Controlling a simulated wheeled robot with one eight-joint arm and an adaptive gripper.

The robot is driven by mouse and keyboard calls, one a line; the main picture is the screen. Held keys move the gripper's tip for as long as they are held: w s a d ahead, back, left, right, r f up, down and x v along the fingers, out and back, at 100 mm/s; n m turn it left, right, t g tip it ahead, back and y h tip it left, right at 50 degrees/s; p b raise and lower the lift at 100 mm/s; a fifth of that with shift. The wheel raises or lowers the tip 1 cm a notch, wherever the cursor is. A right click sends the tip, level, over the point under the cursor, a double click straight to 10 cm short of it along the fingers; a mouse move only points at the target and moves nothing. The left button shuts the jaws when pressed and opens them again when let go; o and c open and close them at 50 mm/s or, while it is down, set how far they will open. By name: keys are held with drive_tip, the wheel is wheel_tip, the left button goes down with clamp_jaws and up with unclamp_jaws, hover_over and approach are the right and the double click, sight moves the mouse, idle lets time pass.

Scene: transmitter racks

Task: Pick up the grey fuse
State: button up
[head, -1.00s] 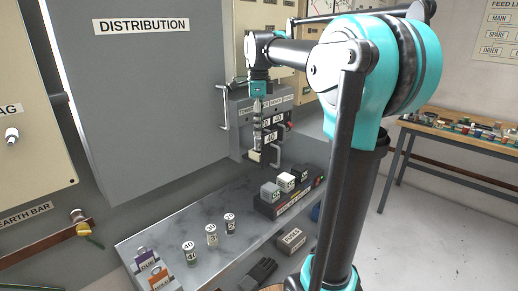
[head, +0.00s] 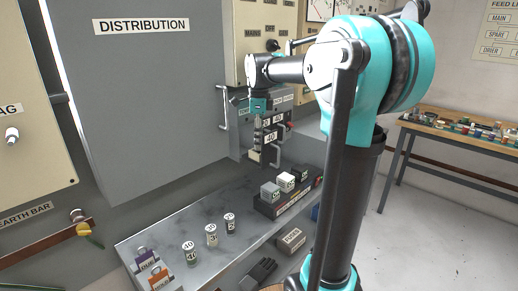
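A grey block-shaped fuse (head: 269,192) sits at the near left end of a dark holder (head: 272,210) on the grey bench. A whiter block (head: 286,182) and a dark-topped block (head: 305,175) sit behind it in the same holder. My gripper (head: 257,148) points down in front of the small grey distribution box, above and behind the grey block and apart from it. Its fingers are small and blend with the box's dark parts, so I cannot tell whether they are open or hold anything.
Three small cylinders (head: 211,236) and purple and orange tags (head: 160,277) stand on the bench (head: 165,235). A dark glove (head: 258,272) and a labelled box (head: 291,240) lie in front.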

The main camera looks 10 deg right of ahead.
clamp_jaws()
drive_tip(key=shift+r, duration=0.1)
